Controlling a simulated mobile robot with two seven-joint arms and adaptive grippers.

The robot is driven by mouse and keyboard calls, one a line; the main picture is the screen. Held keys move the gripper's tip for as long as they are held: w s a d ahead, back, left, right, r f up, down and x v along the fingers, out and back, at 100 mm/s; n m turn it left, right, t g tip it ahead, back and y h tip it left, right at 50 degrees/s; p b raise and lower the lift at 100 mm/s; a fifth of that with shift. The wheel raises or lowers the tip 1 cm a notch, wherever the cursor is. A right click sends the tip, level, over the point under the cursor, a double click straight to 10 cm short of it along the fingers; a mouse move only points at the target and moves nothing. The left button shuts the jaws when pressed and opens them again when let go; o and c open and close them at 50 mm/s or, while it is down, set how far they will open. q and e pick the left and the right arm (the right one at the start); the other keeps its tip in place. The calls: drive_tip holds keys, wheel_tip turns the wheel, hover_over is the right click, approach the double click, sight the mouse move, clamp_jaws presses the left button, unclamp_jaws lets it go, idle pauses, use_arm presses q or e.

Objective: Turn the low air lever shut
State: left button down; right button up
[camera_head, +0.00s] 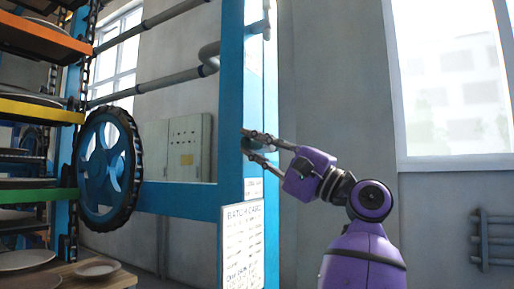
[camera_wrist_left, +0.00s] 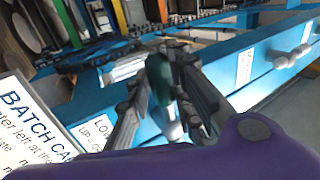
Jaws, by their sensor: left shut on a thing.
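The low air lever is a dark green grip (camera_wrist_left: 160,80) on a short pale metal stem, mounted on the blue post (camera_head: 232,110). A white label (camera_wrist_left: 100,132) reading "LOW" and "UP=" is beside it in the left wrist view. In the head view the lever is a small dark shape (camera_head: 247,145), mostly hidden by my fingers. My left gripper (camera_head: 250,144) reaches the post from the right, one finger above the lever and one below. In the left wrist view its fingers stand on both sides of the green grip, shut on it. My right gripper is out of view.
A batch card (camera_head: 242,245) hangs on the post below my gripper. A blue handwheel (camera_head: 108,168) and a rack of coloured shelves (camera_head: 40,112) with plates stand at the left. Open room lies right of the post, before the grey wall and window (camera_head: 450,80).

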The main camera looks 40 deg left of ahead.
use_arm(q)
drive_tip(key=c, duration=1.6)
unclamp_jaws()
drive_tip(key=shift+f, duration=0.1)
drive_tip(key=shift+o, duration=0.2)
drive_tip(key=v, duration=1.2)
